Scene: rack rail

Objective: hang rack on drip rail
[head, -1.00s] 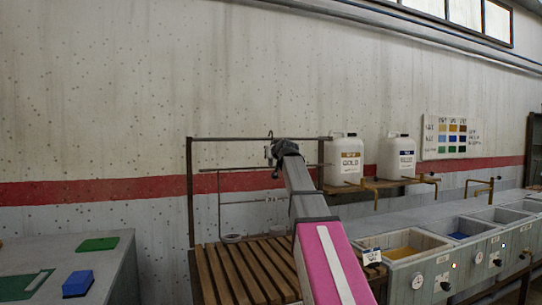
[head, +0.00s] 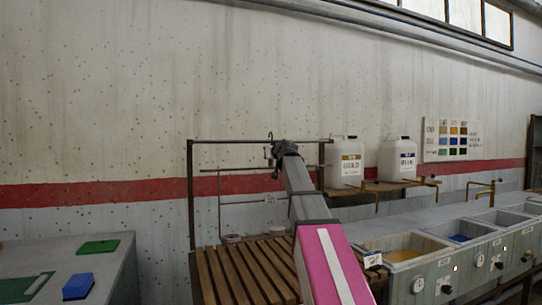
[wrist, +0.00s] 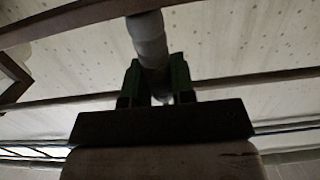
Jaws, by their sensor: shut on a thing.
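The drip rail (head: 230,141) is the dark top bar of an upright frame that stands before the wall in the head view. The rack (head: 218,202) is a thin dark frame with horizontal bars below the rail, partly hidden by my arm. A small hook (head: 270,135) shows at rail height just left of my gripper (head: 277,153). Whether the hook rests on the rail or is apart from it, I cannot tell. In the wrist view, my gripper (wrist: 156,88) is shut on a grey round grip of the rack (wrist: 148,40). Dark bars cross behind it.
Slatted wood (head: 240,270) lies below the rail. Two white jugs (head: 345,163) stand on a shelf right of the frame. Dye basins (head: 405,247) run along the right. A grey table (head: 115,268) with green and blue pieces is at left.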

